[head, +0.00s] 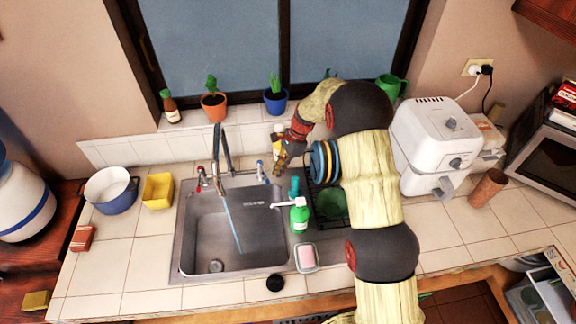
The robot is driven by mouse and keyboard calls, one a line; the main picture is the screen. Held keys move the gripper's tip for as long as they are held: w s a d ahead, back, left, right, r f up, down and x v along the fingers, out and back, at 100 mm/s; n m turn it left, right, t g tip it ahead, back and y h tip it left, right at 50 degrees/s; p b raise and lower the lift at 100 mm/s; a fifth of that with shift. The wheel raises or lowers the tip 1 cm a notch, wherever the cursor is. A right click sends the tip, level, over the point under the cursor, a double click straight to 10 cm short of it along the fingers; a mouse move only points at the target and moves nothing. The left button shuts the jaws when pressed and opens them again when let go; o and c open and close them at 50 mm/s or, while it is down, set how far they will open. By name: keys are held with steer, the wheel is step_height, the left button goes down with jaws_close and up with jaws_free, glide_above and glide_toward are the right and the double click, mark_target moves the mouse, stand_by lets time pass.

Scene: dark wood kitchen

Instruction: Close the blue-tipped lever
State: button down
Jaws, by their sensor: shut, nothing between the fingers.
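The blue-tipped lever (261,168) stands at the right of the faucet (219,140), behind the sink. A red-tipped lever (201,175) stands on the faucet's left. A bluish stream of water (233,225) runs from the spout into the sink. My gripper (279,163) is shut and empty, just to the right of the blue-tipped lever. It looks close to the lever, but I cannot tell whether they touch. My arm reaches in from the lower right and hides part of the counter behind it.
The metal sink (188,235) lies below the faucet. A green soap bottle (299,217), a pink soap dish (306,258) and a dish rack (329,221) stand right of it. A blue pot (110,192) and yellow container (158,190) are left. A white air fryer (432,140) stands right of my arm.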

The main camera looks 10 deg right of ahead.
mark_target(263, 172)
steer(key=shift+s+a, duration=0.2)
steer(key=shift+a, duration=0.45)
steer(key=s+a+m+t+p, duration=0.1)
steer(key=a+m, duration=0.1)
steer(key=m, duration=0.1)
steer(key=shift+s, duration=0.2)
